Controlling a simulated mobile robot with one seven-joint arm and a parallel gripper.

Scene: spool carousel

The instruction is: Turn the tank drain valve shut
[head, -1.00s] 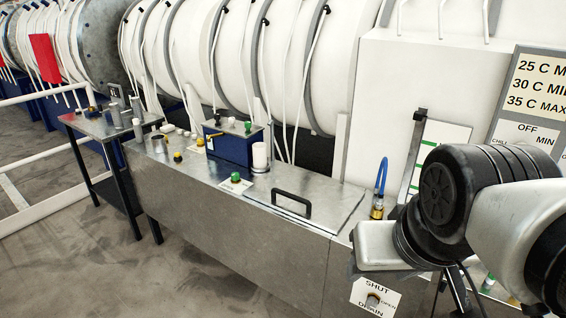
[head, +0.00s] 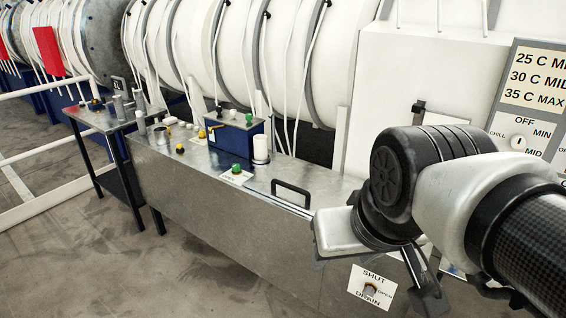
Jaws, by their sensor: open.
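The drain valve (head: 370,291) is a small knob on a white plate (head: 357,284) on the front face of the metal tank (head: 235,222). The plate reads SHUT at the top, OPEN at the right and DRAIN below. The knob is too small to tell clearly which way it points. My gripper (head: 427,284) is open and empty, hanging just right of the plate and apart from the valve. Its fingers are dark and partly hidden by my own wrist.
A black handle (head: 291,192) stands on the tank lid. A green knob (head: 236,169), a white cylinder (head: 260,150) and a blue box (head: 232,143) are on top further left. A side table (head: 108,117) stands beyond. The floor before the tank is clear.

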